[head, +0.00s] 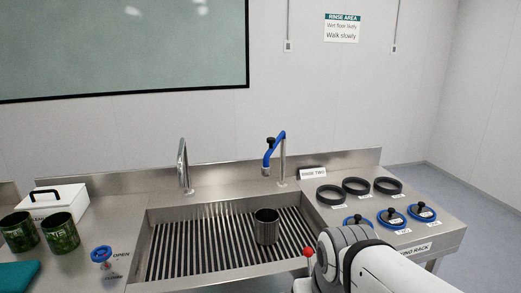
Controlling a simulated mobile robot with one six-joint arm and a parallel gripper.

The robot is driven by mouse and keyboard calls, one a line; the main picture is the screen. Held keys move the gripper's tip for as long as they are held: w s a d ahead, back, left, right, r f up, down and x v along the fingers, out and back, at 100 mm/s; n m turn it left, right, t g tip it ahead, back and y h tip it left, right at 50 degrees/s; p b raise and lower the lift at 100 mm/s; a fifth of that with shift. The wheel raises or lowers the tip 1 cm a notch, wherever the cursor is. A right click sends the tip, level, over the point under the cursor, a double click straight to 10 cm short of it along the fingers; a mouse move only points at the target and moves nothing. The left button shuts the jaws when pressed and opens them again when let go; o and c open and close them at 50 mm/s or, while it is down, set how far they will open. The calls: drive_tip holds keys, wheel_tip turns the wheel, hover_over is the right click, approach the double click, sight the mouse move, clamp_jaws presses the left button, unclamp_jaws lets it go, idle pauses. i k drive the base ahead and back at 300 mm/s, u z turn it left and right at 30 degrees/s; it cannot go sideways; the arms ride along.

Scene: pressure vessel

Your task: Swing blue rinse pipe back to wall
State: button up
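The blue rinse pipe (276,144) stands at the back edge of the sink, on a steel post by the backsplash. Its blue arm reaches forward and slightly left from the post top, with the nozzle hanging down toward the sink side. A black knob sits on it. My white and grey arm enters from the lower right, in front of the sink's right end. My gripper's fingers do not show, so its state is hidden. The arm is well apart from the blue pipe.
A steel cup (266,227) stands on the sink's slatted grate (190,245). A plain steel tap (183,165) is left of the blue pipe. A red-ball lever (308,252) stands by my arm. Black rings (356,186) and blue-rimmed lids (391,218) lie right.

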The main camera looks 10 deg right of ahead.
sight(272, 142)
drive_tip(key=u, duration=2.55)
drive_tip(key=k, duration=0.7)
drive_tip(key=z, duration=1.75)
drive_tip(key=i, duration=1.05)
